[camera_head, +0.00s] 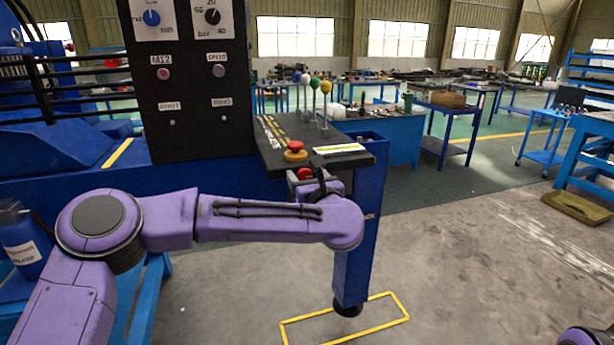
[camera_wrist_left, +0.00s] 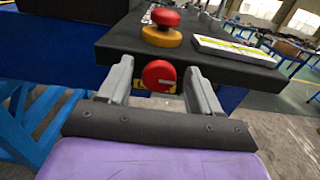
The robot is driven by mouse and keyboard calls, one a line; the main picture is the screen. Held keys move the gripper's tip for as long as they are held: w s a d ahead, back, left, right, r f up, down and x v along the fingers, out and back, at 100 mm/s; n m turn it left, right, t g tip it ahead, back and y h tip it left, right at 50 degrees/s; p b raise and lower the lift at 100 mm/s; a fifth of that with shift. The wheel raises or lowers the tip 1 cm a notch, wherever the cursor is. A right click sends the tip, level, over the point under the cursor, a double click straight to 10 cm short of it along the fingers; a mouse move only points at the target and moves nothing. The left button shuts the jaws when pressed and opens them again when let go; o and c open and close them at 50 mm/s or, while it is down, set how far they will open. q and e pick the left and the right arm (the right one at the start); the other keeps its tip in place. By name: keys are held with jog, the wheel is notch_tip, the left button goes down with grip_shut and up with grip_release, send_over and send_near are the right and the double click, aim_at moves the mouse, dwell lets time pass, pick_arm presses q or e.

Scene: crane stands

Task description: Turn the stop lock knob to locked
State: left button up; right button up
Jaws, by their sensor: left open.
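The stop lock knob is a round red knob (camera_wrist_left: 159,77) on the front face of the black console, with a short white mark lying roughly level on its right side. A yellow plate shows partly behind it. In the head view the red knob (camera_head: 305,173) is partly hidden by my gripper. My left gripper (camera_head: 308,184) is open in front of the console. In the left wrist view its two grey fingers (camera_wrist_left: 158,88) stand one on each side of the knob, with a gap on both sides. My right gripper is out of view.
A red mushroom button on a yellow base (camera_head: 295,151) sits on the console top (camera_head: 270,150), just above the knob. A white-and-yellow label (camera_head: 340,149) lies beside it. Levers with coloured balls (camera_head: 314,90) stand behind. A blue post (camera_head: 358,240) supports the console.

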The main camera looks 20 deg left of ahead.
pick_arm(q)
jog(key=c, duration=1)
